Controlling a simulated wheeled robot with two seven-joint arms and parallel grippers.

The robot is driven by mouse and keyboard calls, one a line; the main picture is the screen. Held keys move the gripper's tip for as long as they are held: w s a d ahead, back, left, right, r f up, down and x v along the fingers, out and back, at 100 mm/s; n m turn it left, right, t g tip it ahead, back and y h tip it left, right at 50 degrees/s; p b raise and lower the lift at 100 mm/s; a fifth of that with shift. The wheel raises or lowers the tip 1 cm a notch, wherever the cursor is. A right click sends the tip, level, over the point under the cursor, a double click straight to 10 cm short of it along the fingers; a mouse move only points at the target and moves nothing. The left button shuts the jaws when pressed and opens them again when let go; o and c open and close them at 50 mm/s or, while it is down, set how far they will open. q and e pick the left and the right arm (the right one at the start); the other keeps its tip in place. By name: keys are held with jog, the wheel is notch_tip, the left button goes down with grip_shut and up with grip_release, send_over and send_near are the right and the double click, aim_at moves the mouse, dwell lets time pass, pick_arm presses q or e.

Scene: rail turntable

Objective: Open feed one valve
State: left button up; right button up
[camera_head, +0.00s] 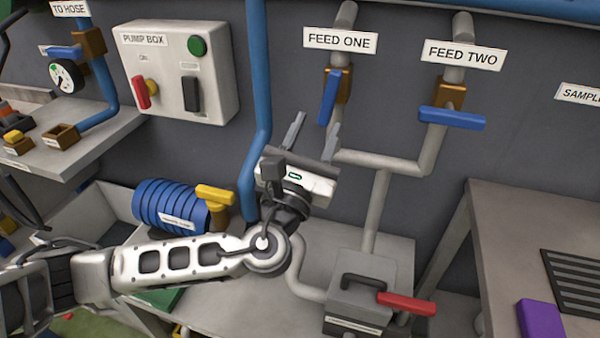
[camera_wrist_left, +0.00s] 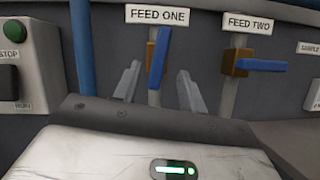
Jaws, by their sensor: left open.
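The feed one valve has a blue handle (camera_head: 328,97) on a brass body (camera_head: 343,86), under the FEED ONE sign (camera_head: 340,40). The handle stands nearly upright, roughly along the grey pipe. My left gripper (camera_head: 314,134) is open and empty, just below and in front of the handle. In the left wrist view, the blue handle (camera_wrist_left: 158,58) shows between and beyond the two open fingers (camera_wrist_left: 157,84). I see no clear contact. My right gripper is not in view.
The feed two valve's blue handle (camera_head: 452,118) lies crosswise at the right. The pump box (camera_head: 178,72) and a blue pipe (camera_head: 258,90) are at the left. A grey box with a red handle (camera_head: 406,303) stands below. A bench (camera_head: 500,230) is at the right.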

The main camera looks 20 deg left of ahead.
pick_arm(q)
jog(key=b+v, duration=0.1)
jog(key=v, duration=0.6)
jog(key=shift+s, duration=0.15)
